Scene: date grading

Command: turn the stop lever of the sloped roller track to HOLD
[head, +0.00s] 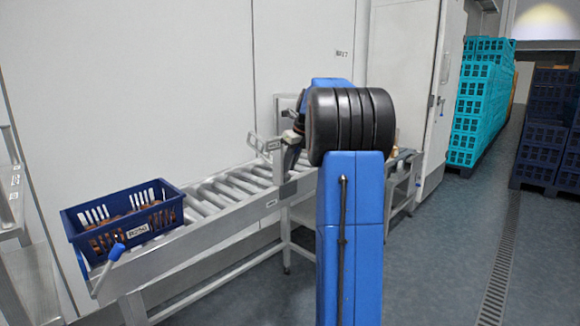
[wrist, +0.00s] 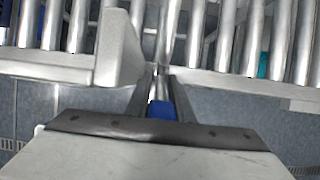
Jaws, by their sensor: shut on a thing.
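The sloped roller track (head: 235,187) runs along the wall, and its rollers also show in the wrist view (wrist: 240,35). My gripper (head: 292,137) is at the track's near side rail, partly hidden by my arm in the head view. In the wrist view my gripper (wrist: 158,92) is shut on the blue end of a lever (wrist: 160,110), whose metal shaft runs up towards the rollers. A pale upright plate (wrist: 120,48) stands just left of the fingers. No HOLD marking is readable.
A dark blue crate (head: 128,228) holding brown dates sits on the track's left end. Stacked teal crates (head: 475,110) and dark blue crates (head: 545,130) stand at the right. The floor (head: 430,270) right of my arm is clear, with a drain grate (head: 500,255).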

